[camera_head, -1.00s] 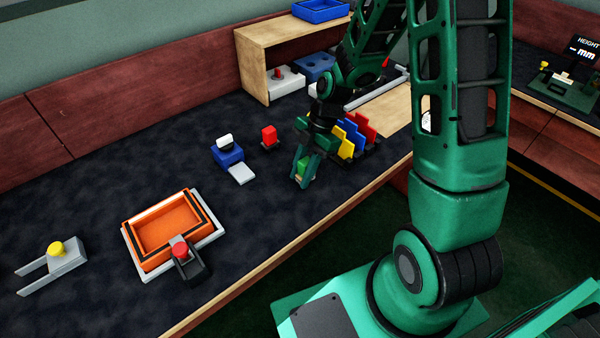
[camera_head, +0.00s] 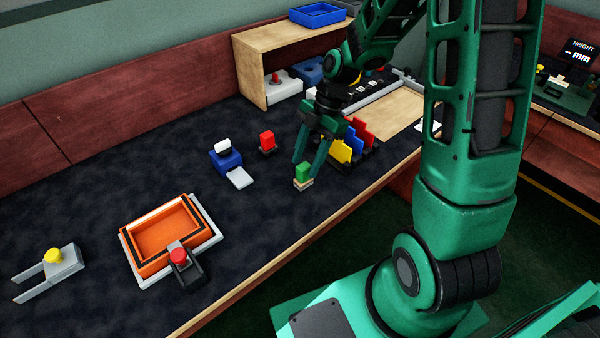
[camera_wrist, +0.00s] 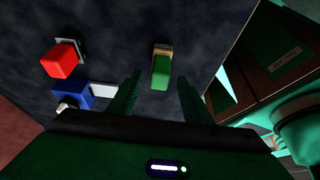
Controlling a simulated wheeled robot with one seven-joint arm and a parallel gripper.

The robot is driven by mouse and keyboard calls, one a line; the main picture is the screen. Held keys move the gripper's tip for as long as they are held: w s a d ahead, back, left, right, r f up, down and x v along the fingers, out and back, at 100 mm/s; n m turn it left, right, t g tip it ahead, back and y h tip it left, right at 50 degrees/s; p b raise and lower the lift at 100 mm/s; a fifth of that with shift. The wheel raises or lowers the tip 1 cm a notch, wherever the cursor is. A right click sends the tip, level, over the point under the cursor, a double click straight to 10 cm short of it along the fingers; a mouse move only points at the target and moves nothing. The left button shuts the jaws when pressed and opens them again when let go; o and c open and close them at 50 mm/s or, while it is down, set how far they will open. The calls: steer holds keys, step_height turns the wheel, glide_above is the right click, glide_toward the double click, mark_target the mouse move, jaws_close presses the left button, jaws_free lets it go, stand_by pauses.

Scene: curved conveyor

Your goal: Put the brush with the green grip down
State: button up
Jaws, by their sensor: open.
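The brush with the green grip (camera_head: 303,171) stands on the dark table top, its pale base down and its green grip up. In the wrist view the brush (camera_wrist: 161,72) lies ahead of and between my two fingers, with clear gaps on both sides. My gripper (camera_head: 310,155) is open and empty, above and behind the brush in the head view. My gripper also shows in the wrist view (camera_wrist: 158,95), its two green fingers spread apart and not touching the brush.
Yellow, blue and red upright pieces (camera_head: 352,140) stand close behind my gripper. A red block (camera_head: 267,141) and a blue device with a white top (camera_head: 226,158) are to the left. An orange tray (camera_head: 165,232) is at the lower left. The table's wooden front edge (camera_head: 290,254) is near.

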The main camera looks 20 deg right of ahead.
steer(key=s+v, duration=0.1)
steer(key=v, duration=0.5)
steer(key=s+d+r+m+t+h, duration=0.1)
steer(key=s+d+r+m+h, duration=0.15)
steer(key=s+d+m, duration=0.45)
steer(key=s+d+r+m+h, duration=0.1)
steer(key=s+d+r+m, duration=0.25)
steer(key=m, duration=0.45)
steer(key=s+d+r+m, duration=0.1)
steer(key=s+m, duration=0.5)
steer(key=s+d+r+m, duration=0.1)
steer(key=s+d+m, duration=0.1)
steer(key=s+m, duration=0.5)
steer(key=shift+d+r+h, duration=0.25)
steer(key=shift+d+h, duration=0.05)
steer(key=shift+h, duration=0.05)
steer(key=shift+w, duration=0.1)
steer(key=shift+w+f, duration=0.25)
steer(key=shift+w, duration=0.35)
steer(key=shift+o, duration=0.3)
